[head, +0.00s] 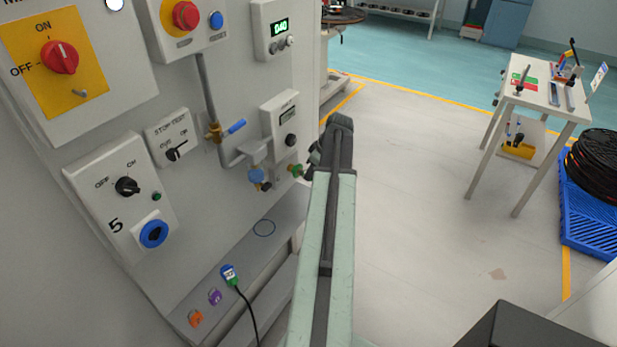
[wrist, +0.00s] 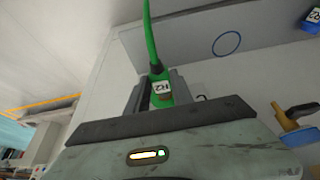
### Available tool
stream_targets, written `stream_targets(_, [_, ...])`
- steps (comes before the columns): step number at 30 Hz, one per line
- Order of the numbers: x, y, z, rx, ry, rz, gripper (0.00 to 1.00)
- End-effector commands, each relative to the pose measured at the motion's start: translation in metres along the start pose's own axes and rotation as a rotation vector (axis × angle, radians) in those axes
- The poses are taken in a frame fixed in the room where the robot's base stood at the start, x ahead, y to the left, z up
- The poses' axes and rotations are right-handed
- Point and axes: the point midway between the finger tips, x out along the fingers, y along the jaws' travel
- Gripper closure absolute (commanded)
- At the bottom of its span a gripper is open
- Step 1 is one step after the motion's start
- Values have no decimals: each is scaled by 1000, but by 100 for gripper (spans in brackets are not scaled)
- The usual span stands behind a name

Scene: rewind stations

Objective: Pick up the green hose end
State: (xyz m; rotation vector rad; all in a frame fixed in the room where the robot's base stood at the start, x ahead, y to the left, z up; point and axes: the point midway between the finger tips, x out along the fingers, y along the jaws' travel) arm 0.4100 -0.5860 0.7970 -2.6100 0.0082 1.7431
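The green hose end (wrist: 160,92) shows in the wrist view, with a white label marked like "H2". Its green hose (wrist: 149,35) runs up out of the picture. My gripper (wrist: 161,88) has one dark finger on each side of the hose end, and they look closed against it. In the head view my gripper (head: 318,160) is beside the panel's lower right edge, seen mostly from behind my arm. A small green and brass piece (head: 295,170) shows just left of it; I cannot tell whether it is the hose end or a panel fitting.
The grey panel (head: 228,95) with switches and a blue-handled valve (head: 237,126) stands at left. Open floor (head: 420,160) lies right; a white table (head: 545,95) stands beyond.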

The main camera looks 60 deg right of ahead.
Motion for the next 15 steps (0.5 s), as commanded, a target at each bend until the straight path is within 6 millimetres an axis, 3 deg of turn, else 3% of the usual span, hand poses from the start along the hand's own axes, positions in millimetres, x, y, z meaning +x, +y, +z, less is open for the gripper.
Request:
stream_targets(8, [-4,0,1,1,0,0,100])
stream_targets(12, [-28,0,7,3,0,0,100])
stream_targets(15, [-49,-1,26,6,-1,1,100])
